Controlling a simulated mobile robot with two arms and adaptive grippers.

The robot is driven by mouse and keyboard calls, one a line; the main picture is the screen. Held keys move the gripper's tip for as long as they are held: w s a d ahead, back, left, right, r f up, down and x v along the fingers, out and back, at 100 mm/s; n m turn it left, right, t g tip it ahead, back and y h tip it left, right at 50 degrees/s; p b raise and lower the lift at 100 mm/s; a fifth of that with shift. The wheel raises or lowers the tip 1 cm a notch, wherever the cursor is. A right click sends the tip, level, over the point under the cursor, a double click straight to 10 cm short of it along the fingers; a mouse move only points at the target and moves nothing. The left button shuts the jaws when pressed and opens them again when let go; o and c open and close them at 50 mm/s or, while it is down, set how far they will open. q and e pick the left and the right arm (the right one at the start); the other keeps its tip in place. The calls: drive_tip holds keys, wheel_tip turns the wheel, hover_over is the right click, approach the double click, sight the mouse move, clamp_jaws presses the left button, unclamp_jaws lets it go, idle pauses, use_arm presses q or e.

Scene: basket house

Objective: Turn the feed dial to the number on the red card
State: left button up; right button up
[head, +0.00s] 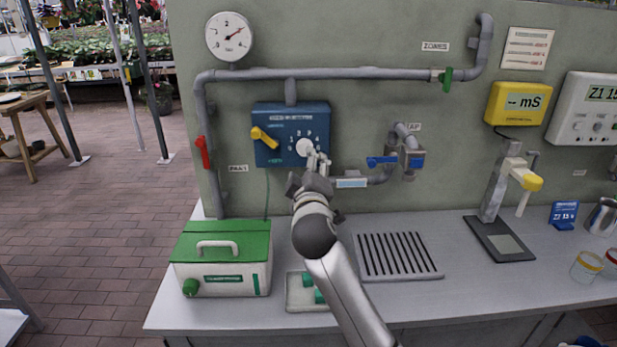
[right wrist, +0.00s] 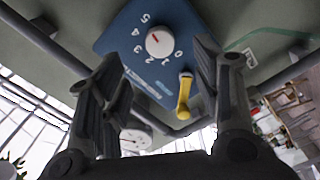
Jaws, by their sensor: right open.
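The feed dial is a white round knob (head: 305,147) on a blue panel (head: 276,118) on the wall. In the right wrist view the knob (right wrist: 159,42) carries a red mark, with numbers 0 to 5 around it. The mark points to the upper left, towards the 4 and 5 side; I cannot tell the exact number. My right gripper (head: 318,160) is just below and right of the knob in the head view. In the right wrist view its fingers (right wrist: 158,55) are apart and empty, with the knob beyond them. I make out no red card. My left gripper is out of view.
A yellow lever (head: 264,138) sits left of the knob on the panel. A blue-handled tap (head: 382,162) and grey pipes are to the right. A green-lidded box (head: 222,284), a small tray (head: 297,305) and a slotted drain (head: 397,273) occupy the bench.

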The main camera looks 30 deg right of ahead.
drive_tip(key=v, duration=0.3)
drive_tip(key=shift+s, duration=0.15)
drive_tip(key=shift+f, duration=0.1)
idle(0.4)
